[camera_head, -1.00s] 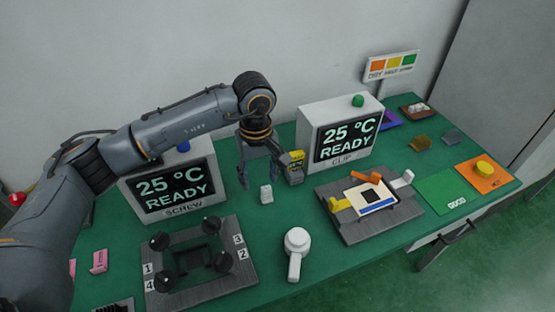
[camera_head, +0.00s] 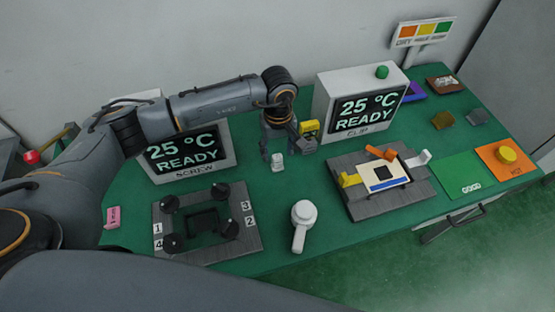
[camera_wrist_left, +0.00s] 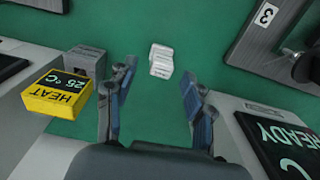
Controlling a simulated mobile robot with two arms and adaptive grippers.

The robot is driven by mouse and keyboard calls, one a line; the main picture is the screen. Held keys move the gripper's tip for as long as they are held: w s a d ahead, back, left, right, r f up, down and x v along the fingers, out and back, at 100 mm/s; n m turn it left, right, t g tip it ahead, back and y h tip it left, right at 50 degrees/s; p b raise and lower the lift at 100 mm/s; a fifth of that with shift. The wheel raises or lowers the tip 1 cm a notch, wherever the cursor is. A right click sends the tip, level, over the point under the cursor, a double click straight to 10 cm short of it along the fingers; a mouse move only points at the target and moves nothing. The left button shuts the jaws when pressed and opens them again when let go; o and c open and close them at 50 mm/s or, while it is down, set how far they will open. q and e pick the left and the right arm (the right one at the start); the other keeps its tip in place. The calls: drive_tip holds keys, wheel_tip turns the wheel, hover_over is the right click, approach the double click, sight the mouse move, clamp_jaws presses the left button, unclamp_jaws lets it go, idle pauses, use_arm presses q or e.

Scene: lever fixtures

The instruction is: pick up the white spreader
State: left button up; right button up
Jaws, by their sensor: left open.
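A small white block, which I take to be the white spreader (camera_head: 278,163), stands on the green table between the two display boxes. My left gripper (camera_head: 281,150) is open and empty, pointing down just above and behind it. In the left wrist view the spreader (camera_wrist_left: 161,61) lies just beyond the open fingertips (camera_wrist_left: 160,76), roughly centred between them and not touching either. My right gripper is out of view.
A yellow HEAT unit (camera_head: 309,128) stands close beside the gripper. The SCREW box (camera_head: 226,150) and CLIP box (camera_head: 321,97) flank it. A white handled tool (camera_head: 303,214), a clamp fixture (camera_head: 352,208) and a knobbed fixture (camera_head: 245,242) stand nearer.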

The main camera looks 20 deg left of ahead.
sight(277, 156)
use_arm(q)
wheel_tip(277, 156, down, 4)
drive_tip(key=shift+a+r+p, duration=0.15)
drive_tip(key=shift+r+p, duration=0.05)
drive_tip(key=shift+p, duration=0.45)
drive_tip(key=shift+f, duration=0.3)
clamp_jaws()
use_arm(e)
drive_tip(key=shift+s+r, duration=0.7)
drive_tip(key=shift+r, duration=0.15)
use_arm(q)
drive_tip(key=shift+r, duration=0.15)
